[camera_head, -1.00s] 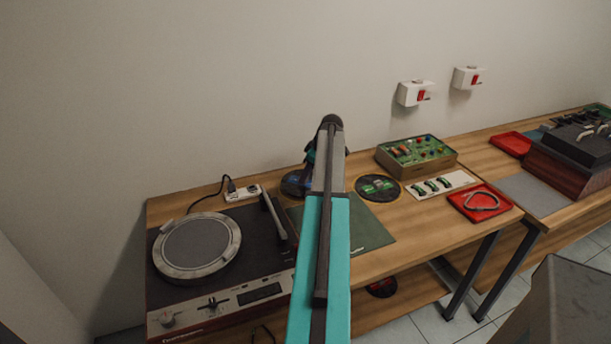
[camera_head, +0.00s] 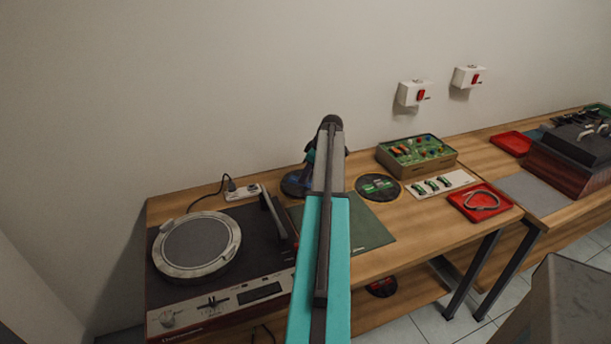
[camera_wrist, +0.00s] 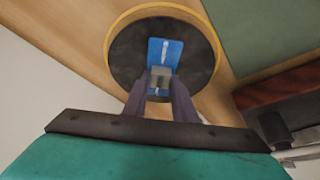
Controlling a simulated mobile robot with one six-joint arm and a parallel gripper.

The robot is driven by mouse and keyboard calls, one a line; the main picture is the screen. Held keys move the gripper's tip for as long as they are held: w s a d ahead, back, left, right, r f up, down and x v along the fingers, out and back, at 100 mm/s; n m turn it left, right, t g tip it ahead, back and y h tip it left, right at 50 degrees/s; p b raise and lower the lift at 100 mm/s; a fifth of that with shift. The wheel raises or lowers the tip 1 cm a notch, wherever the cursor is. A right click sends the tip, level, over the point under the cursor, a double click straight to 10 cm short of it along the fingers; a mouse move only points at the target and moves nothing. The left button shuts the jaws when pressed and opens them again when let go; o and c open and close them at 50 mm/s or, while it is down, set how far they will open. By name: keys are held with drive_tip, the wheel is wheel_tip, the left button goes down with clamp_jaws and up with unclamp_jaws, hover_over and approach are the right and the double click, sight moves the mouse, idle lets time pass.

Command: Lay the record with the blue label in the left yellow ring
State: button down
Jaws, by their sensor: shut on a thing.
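The record with the blue label (camera_wrist: 128,60) shows in the wrist view as a black disc inside the yellow ring (camera_wrist: 216,52). A rim of the ring is visible around its top and right side. My gripper (camera_wrist: 160,76) is shut at the middle of the record, over the blue label. In the head view the blue-label record (camera_head: 294,184) is at the back of the bench, left of my arm, which hides part of it. I cannot tell whether the record lies flat on the wood.
A record with a green and red label (camera_head: 378,187) lies in another yellow ring to the right. A turntable (camera_head: 197,245) stands at the left. A dark green sleeve (camera_head: 370,232) lies in front. A circuit box (camera_head: 416,156) and red tray (camera_head: 480,202) are farther right.

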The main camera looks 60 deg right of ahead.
drive_tip(key=shift+f, duration=0.5)
idle(0.8)
drive_tip(key=c, duration=1.4)
unclamp_jaws()
drive_tip(key=b+v, duration=0.3)
drive_tip(key=v, duration=1)
drive_tip(key=shift+r, duration=0.45)
drive_tip(key=shift+r+p, duration=1.6)
drive_tip(key=shift+r, duration=1.4)
drive_tip(key=shift+s+f, duration=0.1)
